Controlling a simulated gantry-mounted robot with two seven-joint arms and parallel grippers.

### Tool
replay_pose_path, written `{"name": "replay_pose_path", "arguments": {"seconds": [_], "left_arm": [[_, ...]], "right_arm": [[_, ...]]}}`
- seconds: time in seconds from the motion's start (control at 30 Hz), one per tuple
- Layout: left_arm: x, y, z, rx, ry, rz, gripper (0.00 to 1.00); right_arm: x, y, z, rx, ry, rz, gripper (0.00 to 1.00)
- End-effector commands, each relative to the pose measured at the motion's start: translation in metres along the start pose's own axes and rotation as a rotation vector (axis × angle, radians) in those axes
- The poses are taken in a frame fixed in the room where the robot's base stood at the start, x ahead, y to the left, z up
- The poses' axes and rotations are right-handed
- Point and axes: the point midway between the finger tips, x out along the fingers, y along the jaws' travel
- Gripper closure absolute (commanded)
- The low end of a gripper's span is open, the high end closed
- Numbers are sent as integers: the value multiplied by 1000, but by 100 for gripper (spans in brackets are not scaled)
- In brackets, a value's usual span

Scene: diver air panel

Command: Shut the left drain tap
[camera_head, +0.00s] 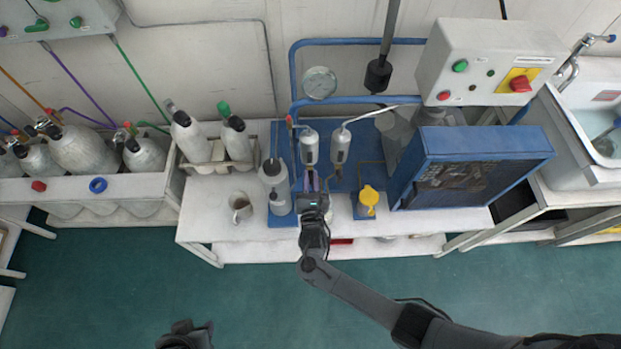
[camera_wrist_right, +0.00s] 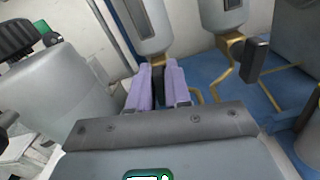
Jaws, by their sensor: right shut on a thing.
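The left drain tap's black lever (camera_wrist_right: 159,86) is below the left grey canister (camera_wrist_right: 145,22); in the head view the canister (camera_head: 309,148) stands on the blue panel. My right gripper (camera_wrist_right: 159,88) has its purple fingers on both sides of the lever, shut on it. In the head view this gripper (camera_head: 312,182) hides most of the tap. The right drain tap's black lever (camera_wrist_right: 257,58) hangs from a brass pipe under the right canister (camera_wrist_right: 223,14). My left gripper (camera_head: 185,335) is at the bottom edge, away from the panel; its fingers are not clear.
A large grey cylinder (camera_head: 275,187) stands close left of my right gripper. A yellow-topped item (camera_head: 368,195) and a blue box (camera_head: 470,165) are to the right. A mug (camera_head: 240,208) stands on the white bench (camera_head: 205,228). The green floor in front is clear.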

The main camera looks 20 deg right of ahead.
Motion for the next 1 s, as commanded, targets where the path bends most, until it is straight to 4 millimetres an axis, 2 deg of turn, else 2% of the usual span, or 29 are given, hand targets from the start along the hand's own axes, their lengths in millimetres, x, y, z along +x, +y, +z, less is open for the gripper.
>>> {"name": "replay_pose_path", "arguments": {"seconds": [0.27, 0.47, 1.0], "left_arm": [[-3, 0, -1, -2, 0, 2, 61], [-8, -1, -3, 2, 0, -1, 61], [-24, -3, -7, 10, -1, -8, 61]], "right_arm": [[0, 0, 0, 32, 1, 0, 100], [0, -1, 2, 130, -1, -1, 100], [0, -4, 0, 614, -1, -1, 100]]}}
